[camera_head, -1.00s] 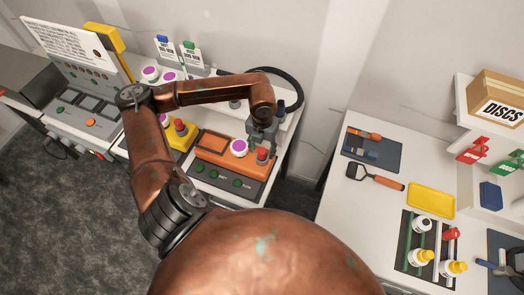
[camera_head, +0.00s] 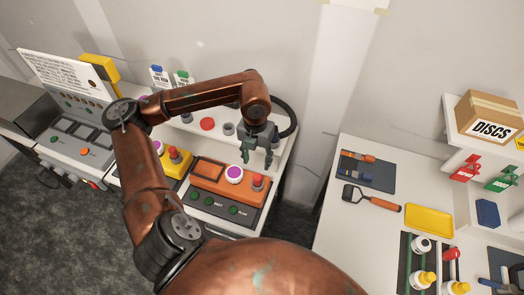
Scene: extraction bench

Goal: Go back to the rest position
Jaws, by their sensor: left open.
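My left gripper (camera_head: 257,157) hangs at the end of my copper-coloured arm, above the right end of the bench. Its fingers point down and are apart, with nothing between them. Below and left of it is an orange device (camera_head: 222,182) with green buttons on its dark front. A white disc with a purple top (camera_head: 234,174) sits on this device, beside a red knob (camera_head: 257,181). The gripper is clear of both. My right gripper is not in view.
A yellow device (camera_head: 178,163) stands left of the orange one, partly behind my arm. A sign board (camera_head: 65,70) stands at the back left. A second table (camera_head: 345,222) on the right holds tools, a yellow tray (camera_head: 429,219) and bottles. A floor gap separates the tables.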

